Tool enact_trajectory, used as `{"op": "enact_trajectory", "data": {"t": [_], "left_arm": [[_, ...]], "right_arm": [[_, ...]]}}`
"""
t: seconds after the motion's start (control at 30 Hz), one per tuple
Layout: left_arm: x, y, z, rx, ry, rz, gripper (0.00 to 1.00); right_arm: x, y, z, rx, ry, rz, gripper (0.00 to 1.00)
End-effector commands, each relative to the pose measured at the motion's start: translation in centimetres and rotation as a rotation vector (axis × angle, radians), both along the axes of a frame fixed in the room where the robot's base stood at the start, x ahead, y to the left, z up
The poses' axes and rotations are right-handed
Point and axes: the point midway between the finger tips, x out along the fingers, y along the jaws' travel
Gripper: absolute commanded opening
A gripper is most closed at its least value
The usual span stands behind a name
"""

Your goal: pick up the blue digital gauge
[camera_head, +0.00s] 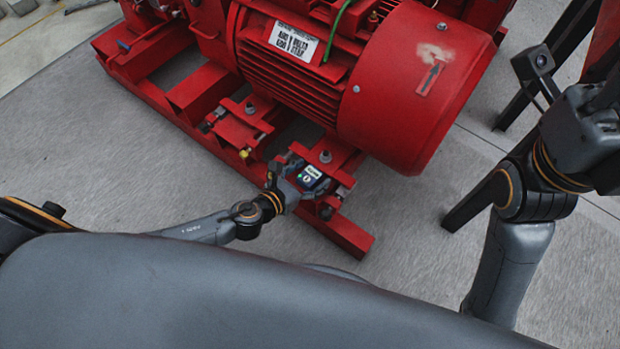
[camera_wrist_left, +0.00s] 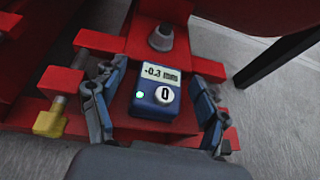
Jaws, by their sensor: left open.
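The blue digital gauge (camera_head: 311,178) rests on the red steel base of the pumpset, below the motor. In the left wrist view the gauge (camera_wrist_left: 158,98) shows a display, a round knob and a lit green light. My left gripper (camera_head: 297,178) is at the gauge in the head view. In the left wrist view my left gripper (camera_wrist_left: 158,108) is open, with one finger on each side of the gauge and a visible gap at both sides. My right arm is at the right of the head view; its fingertips cannot be made out.
The large red motor (camera_head: 405,85) stands just behind the gauge. A bolt (camera_wrist_left: 161,37) rises behind the gauge, and a yellow-headed bolt (camera_wrist_left: 50,119) sits at the left. The red base rail (camera_head: 345,235) runs along the front. Grey floor (camera_head: 120,165) is clear around it.

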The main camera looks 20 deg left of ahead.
Motion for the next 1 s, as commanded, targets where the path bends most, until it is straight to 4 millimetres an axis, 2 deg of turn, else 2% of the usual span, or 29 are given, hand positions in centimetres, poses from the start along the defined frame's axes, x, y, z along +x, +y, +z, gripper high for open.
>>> {"op": "enact_trajectory", "data": {"t": [0.17,0.53,0.83,1.0], "left_arm": [[0.0,0.0,0.0,0.0,0.001,0.0,0.74],[0.0,0.0,0.0,0.0,0.0,0.0,0.0],[0.1,0.0,0.3,0.0,-0.002,0.0,0.0],[0.1,0.0,1.3,0.0,-0.003,0.0,0.0]], "right_arm": [[0.0,0.0,0.0,0.0,0.0,0.0,0.42],[0.0,0.0,0.0,0.0,0.001,0.0,0.42],[0.0,0.0,0.2,0.0,0.0,0.001,0.42],[-0.1,-0.1,0.7,0.004,0.001,0.002,0.42]]}}
